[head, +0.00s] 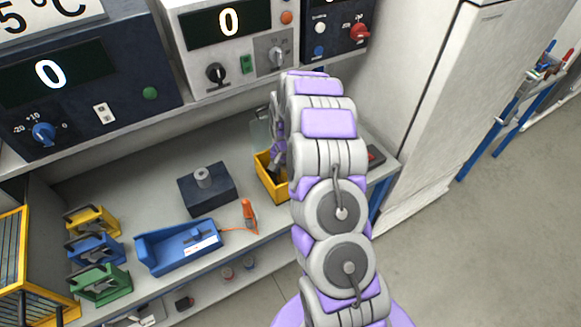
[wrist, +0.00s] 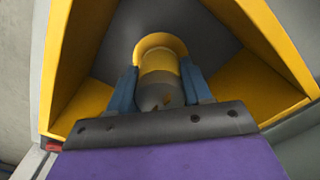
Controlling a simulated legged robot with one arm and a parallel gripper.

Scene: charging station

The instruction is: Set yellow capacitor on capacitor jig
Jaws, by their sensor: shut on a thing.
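The yellow capacitor (wrist: 160,62) is a short cylinder with a yellow upper part and a grey lower end, seen in the wrist view inside a yellow bin (wrist: 65,70). My gripper (wrist: 160,84) is shut on it, one blue-grey finger on each side. In the head view the yellow bin (head: 267,181) stands on the bench, and my arm hides much of it and the capacitor. A dark blue block with a grey cylinder on top (head: 207,192), possibly the capacitor jig, stands on the bench left of the bin.
A blue tray (head: 180,248) and an orange-handled tool (head: 248,213) lie near the bench's front edge. Yellow, blue and green holders (head: 97,250) stand at the left. Instrument panels (head: 230,40) overhang the back. A white cabinet (head: 440,110) stands right.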

